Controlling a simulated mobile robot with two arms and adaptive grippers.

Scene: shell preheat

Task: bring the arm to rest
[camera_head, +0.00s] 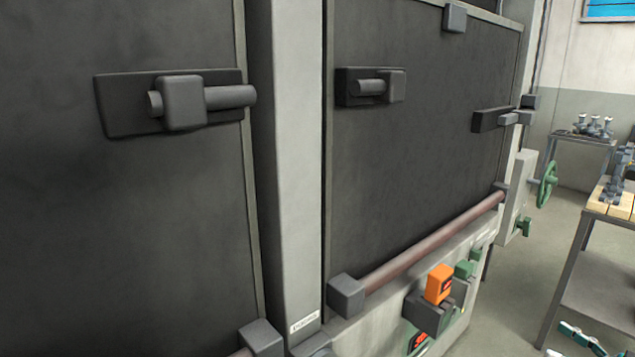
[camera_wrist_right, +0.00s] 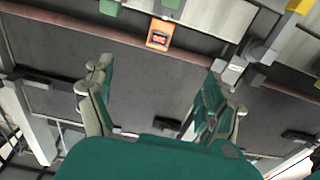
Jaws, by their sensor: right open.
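My right gripper (camera_wrist_right: 158,76) shows in the right wrist view, with its two teal and grey fingers spread wide apart. Nothing is between the fingers. Beyond them is the dark panel front, apart from the fingertips as far as I can tell. In the head view, small teal parts with pale ends show at the bottom right edge; they may belong to my right gripper, but I cannot be sure. My left gripper is not in view.
Large dark doors (camera_head: 420,165) with latches fill the head view. An orange block (camera_head: 439,284) sits on a lower fixture; it also shows in the wrist view (camera_wrist_right: 159,35). A brown bar (camera_head: 430,244) crosses below. A bench (camera_head: 611,204) stands right, with floor between.

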